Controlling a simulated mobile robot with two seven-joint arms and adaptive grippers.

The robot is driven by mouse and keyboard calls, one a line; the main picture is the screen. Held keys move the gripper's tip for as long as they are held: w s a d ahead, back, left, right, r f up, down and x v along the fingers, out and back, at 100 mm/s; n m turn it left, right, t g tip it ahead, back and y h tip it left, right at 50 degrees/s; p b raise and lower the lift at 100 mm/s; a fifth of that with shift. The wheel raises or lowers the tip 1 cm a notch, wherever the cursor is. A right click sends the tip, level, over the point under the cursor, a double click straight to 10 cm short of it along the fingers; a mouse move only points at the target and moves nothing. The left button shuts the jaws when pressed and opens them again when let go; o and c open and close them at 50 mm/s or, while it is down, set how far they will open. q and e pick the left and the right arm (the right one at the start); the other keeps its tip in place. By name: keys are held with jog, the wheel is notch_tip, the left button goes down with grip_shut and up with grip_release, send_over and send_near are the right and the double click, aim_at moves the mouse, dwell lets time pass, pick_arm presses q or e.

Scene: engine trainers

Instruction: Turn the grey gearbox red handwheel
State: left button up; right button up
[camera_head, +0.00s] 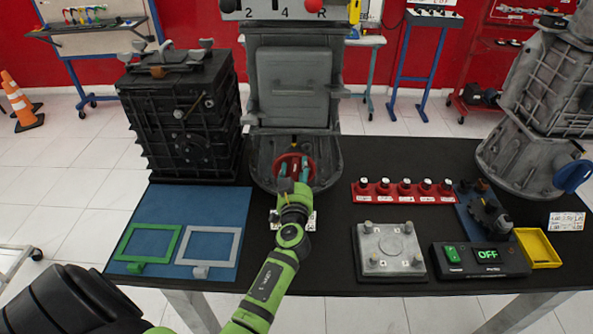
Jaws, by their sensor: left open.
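The grey gearbox (290,74) stands upright at the back middle of the black table. Its red handwheel (294,160) sits low on the front, above the rounded grey base. My left gripper (293,170) is at the handwheel, reached by my green arm from the lower left. Its two teal fingers are apart, one near each side of the wheel. I cannot tell whether they touch it. The wrist hides the lower part of the wheel. My right gripper is not in view.
A black engine block (183,118) stands left of the gearbox. A blue mat (219,208) holds green and grey frames. To the right are a red rack (404,192), a grey plate (388,250), a control box (479,260), a yellow tray (541,249) and another grey casting (520,150).

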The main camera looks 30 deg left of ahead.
pick_arm(q)
grip_shut()
jog(key=shift+f+m, duration=0.1)
jog(key=shift+m, duration=0.2)
jog(key=shift+w+d+f+m+b, duration=0.15)
jog(key=shift+f+m+b, duration=0.5)
jog(key=shift+m, duration=2.5)
jog(key=shift+w+d+f+m+b, duration=0.1)
jog(key=shift+d+f+m+b, duration=0.4)
jog(key=shift+m, duration=2.6)
jog(key=shift+w+f+m+b, duration=0.1)
jog(key=shift+f+m+b, duration=0.7)
jog(key=shift+m, duration=2.35)
jog(key=shift+r, duration=0.2)
